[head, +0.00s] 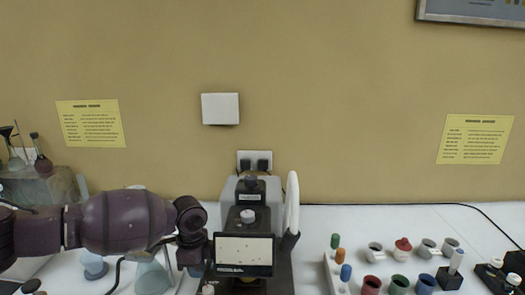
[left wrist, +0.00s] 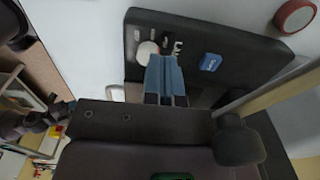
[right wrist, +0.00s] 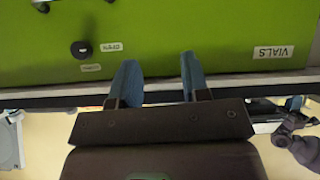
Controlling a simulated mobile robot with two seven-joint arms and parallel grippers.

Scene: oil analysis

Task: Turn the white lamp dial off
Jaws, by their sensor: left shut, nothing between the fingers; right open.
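The white lamp dial (left wrist: 147,52) is a round pale knob on a dark panel (left wrist: 230,60) in the left wrist view. Lettering beside it is partly covered and reads "LA...". My left gripper (left wrist: 163,62) is shut and empty, its blue fingertips right beside the dial and overlapping its edge in the picture; I cannot tell whether they touch. In the head view my left arm reaches in from the left, and the left gripper (head: 193,262) is beside the microscope's screen (head: 243,252). My right gripper (right wrist: 158,72) is open and empty in front of a green panel.
A blue label or button (left wrist: 210,62) sits on the dark panel near the dial. A rack of coloured vials (head: 338,270) and several small cups (head: 372,284) stand right of the microscope. The green panel (right wrist: 200,40) has a black knob.

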